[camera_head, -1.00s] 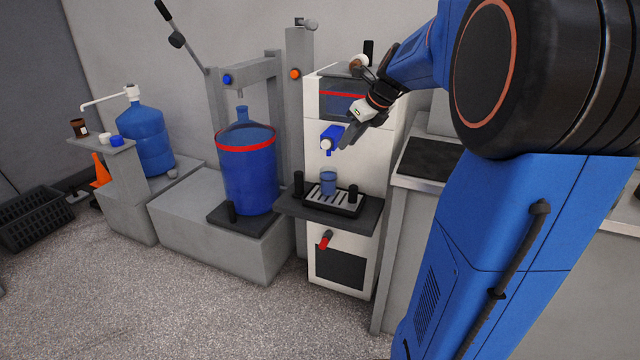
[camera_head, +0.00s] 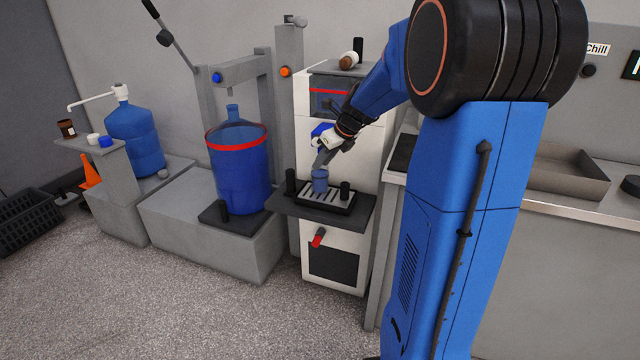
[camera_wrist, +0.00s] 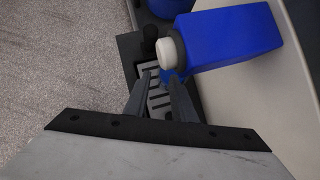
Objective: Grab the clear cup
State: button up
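The clear cup (camera_head: 320,180) looks bluish and stands upright on the slatted drip tray (camera_head: 340,199) of the white dispenser. My gripper (camera_head: 321,168) is just above the cup, pointing down at it. In the wrist view my gripper (camera_wrist: 160,88) has its two fingers apart with slats of the tray (camera_wrist: 157,100) showing between them. A bluish patch beyond the fingertips, below the tap, may be the cup (camera_wrist: 172,77); it is mostly hidden. I see nothing held.
The blue tap block (camera_wrist: 225,42) with a white nozzle is close beside my fingers. Black posts (camera_head: 291,181) stand on the dark shelf (camera_head: 295,207) by the tray. A large blue barrel (camera_head: 240,175) is to the left. A counter is to the right.

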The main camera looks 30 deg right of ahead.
aim_at(320, 179)
jog(key=x, duration=0.5)
jog(key=shift+r, duration=0.1)
grip_shut()
dwell(1.2)
